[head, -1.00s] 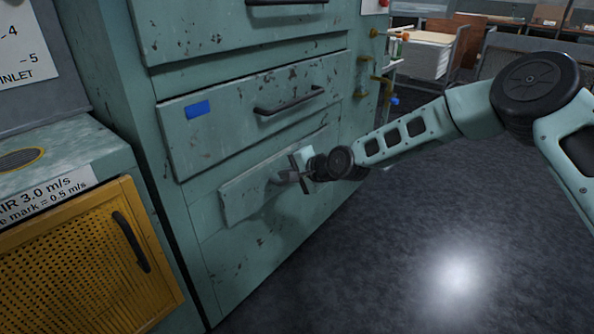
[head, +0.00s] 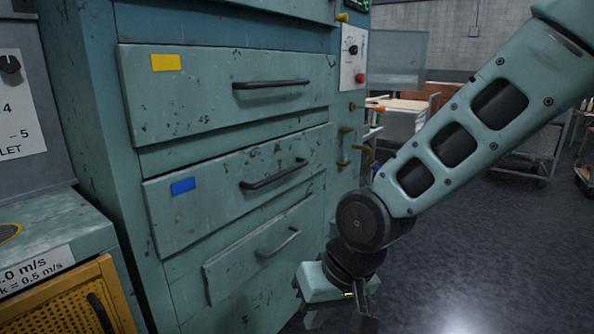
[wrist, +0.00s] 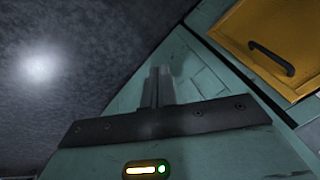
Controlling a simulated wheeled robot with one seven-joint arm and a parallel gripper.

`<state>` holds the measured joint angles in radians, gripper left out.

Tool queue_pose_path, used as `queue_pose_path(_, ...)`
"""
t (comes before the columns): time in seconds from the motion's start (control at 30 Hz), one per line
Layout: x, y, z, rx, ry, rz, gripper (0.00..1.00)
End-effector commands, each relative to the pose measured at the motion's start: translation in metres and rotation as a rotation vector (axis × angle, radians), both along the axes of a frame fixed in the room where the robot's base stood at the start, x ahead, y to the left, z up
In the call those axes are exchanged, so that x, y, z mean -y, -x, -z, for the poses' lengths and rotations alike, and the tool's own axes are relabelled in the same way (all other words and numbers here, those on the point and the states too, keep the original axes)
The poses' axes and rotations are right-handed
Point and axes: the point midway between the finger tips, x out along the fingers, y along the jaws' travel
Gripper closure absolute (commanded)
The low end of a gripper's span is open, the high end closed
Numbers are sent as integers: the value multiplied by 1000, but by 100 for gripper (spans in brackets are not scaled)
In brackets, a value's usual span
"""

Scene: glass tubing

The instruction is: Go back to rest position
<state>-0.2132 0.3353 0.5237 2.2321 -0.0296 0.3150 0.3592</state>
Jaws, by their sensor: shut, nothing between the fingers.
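My gripper (head: 342,318) hangs at the bottom of the head view, in front of the green cabinet and right of its lowest drawer (head: 222,276). In the wrist view my gripper (wrist: 158,88) has its two fingers together with nothing between them. The lowest drawer's grey handle (head: 278,243) is clear of my gripper. My arm comes down from the upper right and bends at a dark joint above the gripper. The fingertips are hard to make out in the head view.
The cabinet has a blue-labelled drawer (head: 215,202) and a yellow-labelled drawer (head: 195,99) above. A yellow perforated door (head: 55,307) is at lower left. Yellow pipe fittings (head: 345,145) project at the cabinet's right side. The dark floor (head: 480,260) at right is open.

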Motion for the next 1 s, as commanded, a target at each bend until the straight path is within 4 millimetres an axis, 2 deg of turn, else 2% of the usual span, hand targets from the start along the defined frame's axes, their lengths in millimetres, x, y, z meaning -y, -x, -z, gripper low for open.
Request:
queue_pose_path(0.03, 15, 22, -9, 6, 51, -49, 100)
queue_pose_path(0.2, 58, 79, -23, -18, 174, -172, 100)
queue_pose_path(0.5, 114, 153, -36, -70, 281, -317, 100)
queue_pose_path(0.6, 113, 151, -63, -74, 280, -317, 100)
queue_pose_path(0.83, 112, 150, -109, -73, 279, -314, 100)
queue_pose_path(1.0, 112, 150, -160, -72, 279, -312, 100)
